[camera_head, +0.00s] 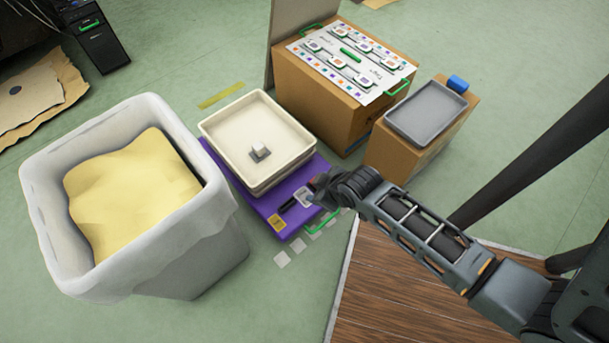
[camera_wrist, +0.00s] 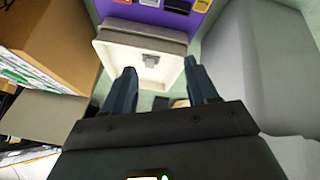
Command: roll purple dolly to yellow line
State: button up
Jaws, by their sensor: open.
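The purple dolly (camera_head: 262,204) stands on the green floor in the head view, with a stack of cream trays (camera_head: 236,135) on it. A small grey-and-white object (camera_head: 260,151) sits in the top tray. A green handle (camera_head: 321,223) is at the dolly's near right edge. The yellow line (camera_head: 221,95) is a short floor strip behind the trays. My gripper (camera_head: 318,190) appears over the dolly's right end; contact cannot be told. In the wrist view my gripper (camera_wrist: 161,68) is open and empty, with the tray beyond its fingers and the purple dolly (camera_wrist: 150,13) at the top.
A large white bin (camera_head: 215,255) with yellow contents stands close left of the dolly. A cardboard box (camera_head: 325,105) with a printed sheet and a smaller box (camera_head: 408,155) with a grey tray stand right. Floor shows between the dolly and yellow strip. A wooden platform (camera_head: 385,290) lies near.

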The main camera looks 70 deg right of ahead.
jog(key=d+f+n+b, duration=0.1)
jog(key=f+n, duration=0.1)
jog(key=w+d+f+n+y+b, duration=0.1)
jog(key=d+f, duration=0.1)
jog(key=f, duration=0.1)
jog(key=w+d+f+n+y+b, duration=0.1)
jog(key=d+f+n, duration=0.1)
jog(key=shift+f+n, duration=0.3)
jog(key=c, duration=0.7)
jog(key=d+n, duration=0.2)
jog(key=w+d+f+n+t+y+b, duration=0.1)
jog(key=d+n, duration=0.1)
jog(key=d+n+t+y+b, duration=0.1)
jog(key=d, duration=0.1)
jog(key=shift+w+f+n, duration=0.15)
jog(key=shift+w+n, duration=0.25)
grip_shut()
jog(key=n+b, duration=0.1)
jog(key=b, duration=0.4)
send_near(281, 170)
jog(key=shift+y, duration=0.3)
jog(key=shift+x, duration=2.4)
jog(key=shift+d+f, duration=0.1)
jog(key=shift+d, duration=0.1)
